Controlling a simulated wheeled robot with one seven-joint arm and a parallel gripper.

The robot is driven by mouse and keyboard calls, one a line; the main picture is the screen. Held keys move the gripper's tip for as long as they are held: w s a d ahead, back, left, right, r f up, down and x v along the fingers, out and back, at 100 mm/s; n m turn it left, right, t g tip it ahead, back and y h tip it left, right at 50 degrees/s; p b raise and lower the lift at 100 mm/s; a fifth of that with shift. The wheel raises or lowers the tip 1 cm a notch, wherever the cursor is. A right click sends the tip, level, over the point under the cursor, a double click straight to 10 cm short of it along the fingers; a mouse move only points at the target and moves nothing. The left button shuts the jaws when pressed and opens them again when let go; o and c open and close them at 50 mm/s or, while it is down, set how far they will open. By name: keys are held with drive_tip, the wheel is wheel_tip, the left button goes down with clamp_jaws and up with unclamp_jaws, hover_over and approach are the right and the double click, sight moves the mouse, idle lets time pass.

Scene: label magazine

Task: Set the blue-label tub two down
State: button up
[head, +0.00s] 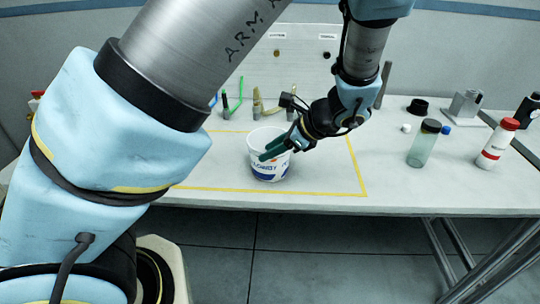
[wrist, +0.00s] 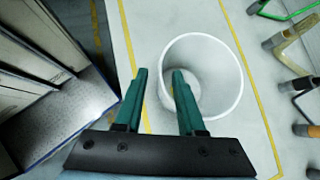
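The blue-label tub (head: 268,172) is white, open-topped and upright, with blue print on its front. It appears to stand on the bench inside the yellow tape outline, near the front edge. In the wrist view the round tub (wrist: 222,75) looks empty. My gripper (head: 271,149) is at the tub's rim, its green fingers tilted down over it. In the wrist view my gripper (wrist: 160,72) has a clear gap between its fingers. The left finger is left of the rim and the right finger overlaps the tub's opening. I cannot tell whether either touches the wall.
Behind the tub are a green-handled tool (head: 238,98) and several brass and grey pieces. To the right stand a greenish bottle (head: 422,149) and a white red-capped bottle (head: 497,145). Grey panels (wrist: 40,75) fill the wrist view's left. Taped bench right of the tub is clear.

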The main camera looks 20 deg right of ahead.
drive_tip(key=shift+x, duration=1.2)
clamp_jaws()
idle(0.5)
